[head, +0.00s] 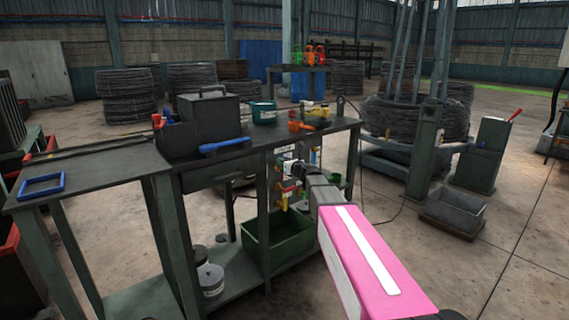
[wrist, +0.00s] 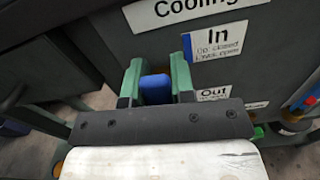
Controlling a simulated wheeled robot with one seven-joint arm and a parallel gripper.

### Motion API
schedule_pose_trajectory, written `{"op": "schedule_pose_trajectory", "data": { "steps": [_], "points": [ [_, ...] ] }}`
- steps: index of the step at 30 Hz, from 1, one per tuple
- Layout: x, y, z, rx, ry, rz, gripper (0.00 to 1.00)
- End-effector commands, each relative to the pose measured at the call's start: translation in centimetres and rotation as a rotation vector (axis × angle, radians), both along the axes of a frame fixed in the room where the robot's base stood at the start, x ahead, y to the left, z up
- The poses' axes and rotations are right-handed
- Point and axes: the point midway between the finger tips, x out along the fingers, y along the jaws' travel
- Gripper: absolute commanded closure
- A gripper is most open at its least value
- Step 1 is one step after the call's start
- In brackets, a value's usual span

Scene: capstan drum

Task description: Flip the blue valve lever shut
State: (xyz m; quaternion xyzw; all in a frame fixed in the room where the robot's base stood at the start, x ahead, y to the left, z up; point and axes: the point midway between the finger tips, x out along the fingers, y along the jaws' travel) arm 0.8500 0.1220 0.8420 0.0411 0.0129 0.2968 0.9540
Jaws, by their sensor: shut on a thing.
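The blue valve lever (wrist: 155,90) shows in the wrist view as a rounded blue end between the two green fingers of my gripper (wrist: 156,72). My gripper is shut on it. The lever's pivot and the valve body are hidden behind the fingers and the dark gripper bar. A dark panel lies behind, with labels reading "Cooling", "In" (wrist: 218,38) and "Out" (wrist: 213,94). In the head view my arm reaches to the right end of the workbench, and the lever cannot be made out there.
The workbench (head: 232,152) carries a dark toolbox (head: 208,125) and loose tools. Red and yellow fittings (head: 284,190) are close to my wrist. A green bin (head: 262,248) stands on the shelf below. Open floor lies to the right, with a grey bin (head: 455,212).

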Motion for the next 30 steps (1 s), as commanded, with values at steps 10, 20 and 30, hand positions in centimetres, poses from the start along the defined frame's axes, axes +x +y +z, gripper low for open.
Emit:
{"op": "schedule_pose_trajectory", "data": {
  "steps": [10, 20, 30],
  "points": [
    [-0.28, 0.33, 0.03, -0.08, -0.055, 0.0, 1.0],
    [-0.31, 0.37, 0.01, -0.087, -0.06, 0.001, 1.0],
    [-0.29, 0.36, 0.01, -0.086, -0.059, 0.0, 0.51]
  ]
}}
